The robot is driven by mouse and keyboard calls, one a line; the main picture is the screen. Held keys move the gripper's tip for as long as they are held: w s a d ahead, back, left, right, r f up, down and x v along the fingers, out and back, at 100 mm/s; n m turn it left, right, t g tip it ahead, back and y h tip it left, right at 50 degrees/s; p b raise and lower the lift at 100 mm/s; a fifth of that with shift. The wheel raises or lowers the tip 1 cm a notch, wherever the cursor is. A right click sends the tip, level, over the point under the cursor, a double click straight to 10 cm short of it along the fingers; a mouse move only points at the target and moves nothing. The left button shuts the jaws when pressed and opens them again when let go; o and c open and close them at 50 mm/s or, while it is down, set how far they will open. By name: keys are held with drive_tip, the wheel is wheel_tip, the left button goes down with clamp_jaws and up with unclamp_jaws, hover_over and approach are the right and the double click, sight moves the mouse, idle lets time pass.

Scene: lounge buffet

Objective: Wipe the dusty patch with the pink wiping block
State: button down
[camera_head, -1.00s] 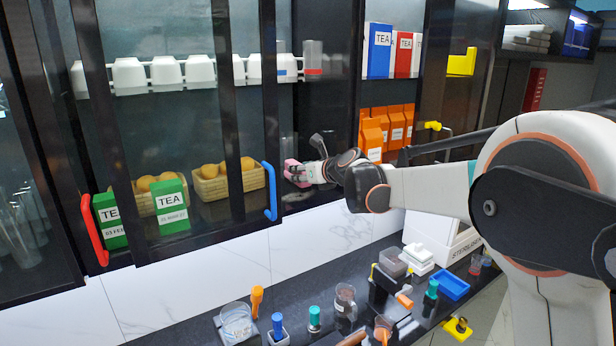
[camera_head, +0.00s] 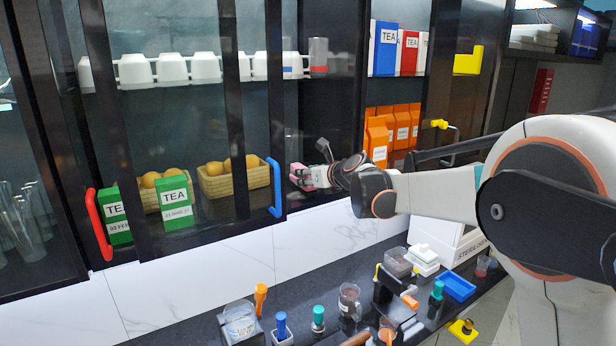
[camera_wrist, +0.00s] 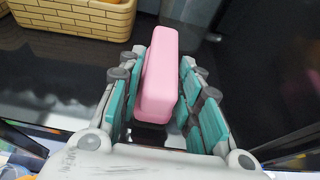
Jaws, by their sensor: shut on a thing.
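The pink wiping block (camera_wrist: 161,75) is between the teal-padded fingers of my gripper (camera_wrist: 160,95) in the wrist view. My gripper is shut on it. In the head view the block (camera_head: 297,170) shows as a small pink shape at my gripper (camera_head: 310,178), at the open part of the cabinet's lower shelf, right of the blue door handle. A dark shelf surface (camera_wrist: 60,85) lies below the block in the wrist view. I cannot make out the dusty patch clearly, and whether the block touches the shelf is unclear.
A yellow basket (camera_head: 222,182) stands behind the glass to the left, close to my gripper in the wrist view. The blue handle (camera_head: 274,188) is just left. Orange cartons (camera_head: 378,140) stand right. The counter below holds jars, bottles and a blue tray (camera_head: 457,285).

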drive_tip(key=shift+f+b, duration=0.4)
drive_tip(key=shift+f, duration=0.2)
drive_tip(key=shift+s+a+r, duration=0.15)
drive_tip(key=shift+s+a, duration=0.35)
drive_tip(key=shift+a, duration=0.2)
drive_tip(key=shift+s+a+b, duration=0.35)
drive_tip(key=shift+s+a, duration=0.65)
drive_tip(key=shift+a, duration=0.3)
drive_tip(key=shift+d, duration=0.1)
drive_tip(key=shift+w+d+b, duration=0.1)
drive_tip(key=shift+w+d, duration=0.9)
drive_tip(key=shift+d, duration=0.3)
drive_tip(key=shift+w+d+b, duration=0.15)
drive_tip(key=shift+w+d, duration=0.8)
drive_tip(key=shift+d, duration=0.4)
drive_tip(key=shift+w+d+b, duration=0.1)
drive_tip(key=shift+w+d, duration=0.9)
drive_tip(key=shift+d, duration=0.3)
drive_tip(key=shift+s+a, duration=0.1)
